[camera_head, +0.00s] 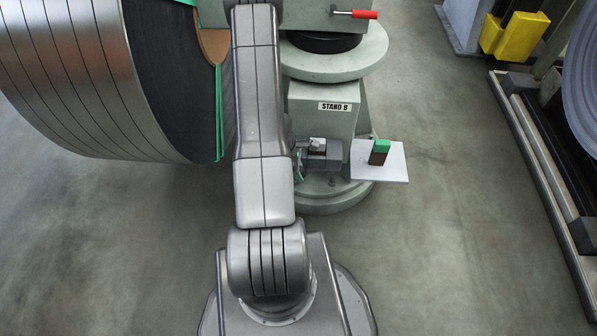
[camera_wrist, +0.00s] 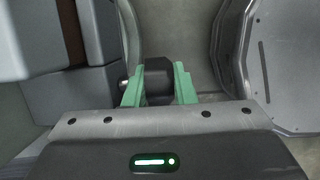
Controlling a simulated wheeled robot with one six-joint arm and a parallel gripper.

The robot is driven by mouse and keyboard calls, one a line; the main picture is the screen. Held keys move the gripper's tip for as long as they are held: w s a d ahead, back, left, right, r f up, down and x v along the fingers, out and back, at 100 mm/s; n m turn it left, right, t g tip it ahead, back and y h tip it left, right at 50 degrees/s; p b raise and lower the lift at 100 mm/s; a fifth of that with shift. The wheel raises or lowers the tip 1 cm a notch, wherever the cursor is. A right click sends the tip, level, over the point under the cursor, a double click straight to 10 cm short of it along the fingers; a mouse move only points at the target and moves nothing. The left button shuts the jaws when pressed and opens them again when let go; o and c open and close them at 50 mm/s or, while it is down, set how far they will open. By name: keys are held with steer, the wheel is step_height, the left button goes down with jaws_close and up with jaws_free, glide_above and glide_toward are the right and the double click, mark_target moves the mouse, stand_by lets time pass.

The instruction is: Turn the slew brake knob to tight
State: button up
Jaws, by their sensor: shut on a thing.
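My gripper (camera_wrist: 160,78) has two green fingers, one on each side of a dark knob (camera_wrist: 158,88) in the wrist view. It is shut on the knob. In the head view, a bit of my gripper (camera_head: 299,166) shows low at the front of the stand marked STAND B (camera_head: 320,128), mostly hidden by my arm. The knob is hidden there, and I cannot read any tight mark or the knob's angle. A grey housing (camera_head: 322,158) sits just right of my gripper.
A large steel coil (camera_head: 85,80) with green straps stands close on the left. A small pale shelf (camera_head: 395,163) with a green-topped brown block (camera_head: 379,152) juts out at right. A red-handled lever (camera_head: 356,14) is above.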

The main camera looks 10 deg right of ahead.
steer(key=shift+s+d+y+p, duration=0.15)
steer(key=shift+y+p, duration=0.15)
steer(key=shift+y, duration=0.2)
steer(key=shift+r+t+y+p, duration=0.2)
steer(key=shift+t+y+p, duration=0.2)
steer(key=shift+y+p, duration=0.7)
steer(key=y+p, duration=0.1)
steer(key=p, duration=0.4)
steer(key=t+y+p, duration=0.1)
steer(key=p, duration=0.5)
steer(key=shift+d+r+y, duration=0.1)
steer(key=shift+d+y, duration=0.1)
steer(key=shift+y, duration=0.1)
steer(key=y+p, duration=0.1)
steer(key=p, duration=0.2)
steer(key=shift+d+f+t+y, duration=0.1)
steer(key=shift+f+t+y, duration=0.2)
steer(key=shift+f+y, duration=0.25)
steer(key=shift+y, duration=0.85)
steer(key=o, duration=1)
